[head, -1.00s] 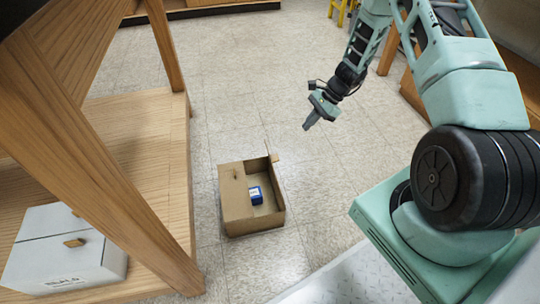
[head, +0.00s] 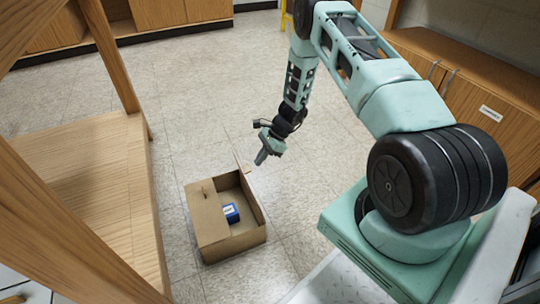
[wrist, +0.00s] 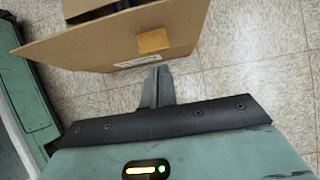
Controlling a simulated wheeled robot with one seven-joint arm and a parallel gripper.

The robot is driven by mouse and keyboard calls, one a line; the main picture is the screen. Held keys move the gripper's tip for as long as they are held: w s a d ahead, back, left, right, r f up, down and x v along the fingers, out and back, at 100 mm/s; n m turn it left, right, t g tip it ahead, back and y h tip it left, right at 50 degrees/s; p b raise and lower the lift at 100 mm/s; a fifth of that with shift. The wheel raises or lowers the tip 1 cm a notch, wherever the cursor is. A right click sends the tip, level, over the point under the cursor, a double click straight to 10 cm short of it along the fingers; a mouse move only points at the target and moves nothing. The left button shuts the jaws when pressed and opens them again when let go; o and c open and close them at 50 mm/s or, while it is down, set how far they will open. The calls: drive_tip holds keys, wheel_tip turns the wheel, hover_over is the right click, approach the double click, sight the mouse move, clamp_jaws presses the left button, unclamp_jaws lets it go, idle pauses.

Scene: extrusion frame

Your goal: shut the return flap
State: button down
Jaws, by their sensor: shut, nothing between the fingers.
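An open cardboard carton (head: 228,243) stands on the floor with a small blue box (head: 231,213) inside. Its return flap (head: 252,197) seems to be the panel standing up along the carton's right side, with a small tab at its far end. In the wrist view the flap (wrist: 105,42) is a broad brown panel with a tan tab (wrist: 153,40). My gripper (head: 260,160) is shut and empty, just beyond the flap's far end. In the wrist view its fingertips (wrist: 158,70) are close below the flap's edge; I cannot tell whether they touch.
A wooden shelf unit (head: 90,165) with thick posts stands left of the carton. Wooden cabinets (head: 490,105) are at the right, and more are along the back. The tiled floor (head: 190,95) behind the carton is clear.

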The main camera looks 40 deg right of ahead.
drive_tip(key=shift+w+a+f, duration=0.15)
drive_tip(key=shift+w+a, duration=0.05)
drive_tip(key=shift+a, duration=0.55)
drive_tip(key=shift+w+a+r+h+p, duration=0.1)
drive_tip(key=shift+a+r+h+p, duration=0.15)
drive_tip(key=shift+a+h+p, duration=0.25)
drive_tip(key=shift+w+a+r+g+h+p, duration=0.1)
drive_tip(key=shift+a+r+g+h+p, duration=0.15)
drive_tip(key=shift+p, duration=0.5)
